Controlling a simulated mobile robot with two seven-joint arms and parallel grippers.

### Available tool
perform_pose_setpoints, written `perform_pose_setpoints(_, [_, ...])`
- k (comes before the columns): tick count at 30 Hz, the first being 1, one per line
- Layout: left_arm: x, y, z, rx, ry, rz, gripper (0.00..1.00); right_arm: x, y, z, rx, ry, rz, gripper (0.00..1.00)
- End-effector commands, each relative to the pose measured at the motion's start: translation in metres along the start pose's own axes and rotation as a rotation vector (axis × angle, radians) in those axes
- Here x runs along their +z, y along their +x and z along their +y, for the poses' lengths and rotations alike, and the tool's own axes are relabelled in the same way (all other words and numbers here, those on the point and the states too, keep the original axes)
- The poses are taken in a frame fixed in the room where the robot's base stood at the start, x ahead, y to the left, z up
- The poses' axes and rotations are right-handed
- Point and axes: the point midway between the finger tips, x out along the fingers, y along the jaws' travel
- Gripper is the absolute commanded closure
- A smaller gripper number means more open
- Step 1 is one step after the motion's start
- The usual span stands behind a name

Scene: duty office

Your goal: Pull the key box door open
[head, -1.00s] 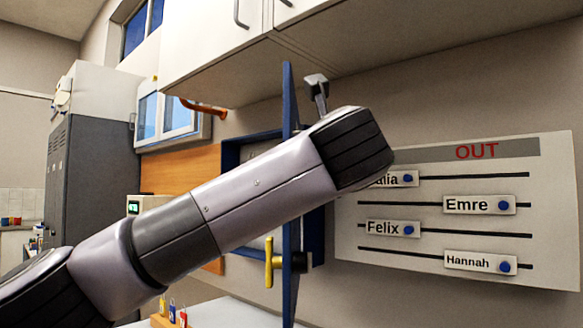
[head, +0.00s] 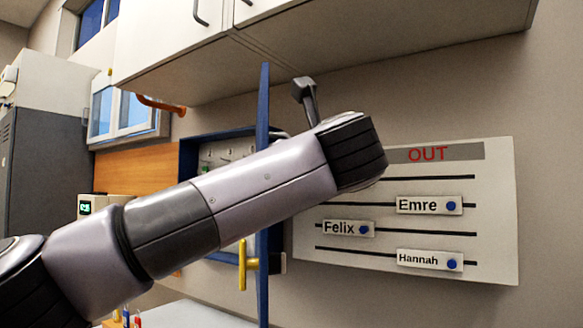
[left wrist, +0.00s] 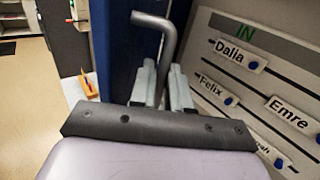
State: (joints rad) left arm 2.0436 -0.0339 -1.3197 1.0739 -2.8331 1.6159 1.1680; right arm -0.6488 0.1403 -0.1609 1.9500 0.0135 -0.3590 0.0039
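The key box (head: 187,165) is a blue wall box behind my left arm. Its blue door (head: 263,100) stands swung out, nearly edge-on, and pale inside with hooks shows left of it. My right gripper is out of view.
A name board (head: 405,265) hangs on the wall right of the door. White cupboards (head: 180,45) hang above. A grey cabinet (head: 45,160) stands at the left. A pale surface (head: 190,315) with small coloured items lies below.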

Motion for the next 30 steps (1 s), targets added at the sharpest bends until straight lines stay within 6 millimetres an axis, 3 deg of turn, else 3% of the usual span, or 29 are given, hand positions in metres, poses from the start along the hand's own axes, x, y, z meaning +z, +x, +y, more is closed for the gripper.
perform_pose_setpoints(11, [-0.002, -0.003, 0.0, -0.001, -0.001, 0.004, 0.63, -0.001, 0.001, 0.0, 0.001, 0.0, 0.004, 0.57])
perform_pose_setpoints(22, [-0.002, -0.056, 0.0, -0.001, -0.002, 0.001, 0.63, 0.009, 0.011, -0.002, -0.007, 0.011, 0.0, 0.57])
perform_pose_setpoints(30, [0.0, -0.071, 0.001, 0.002, -0.002, 0.003, 0.63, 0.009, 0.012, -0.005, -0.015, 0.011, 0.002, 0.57])
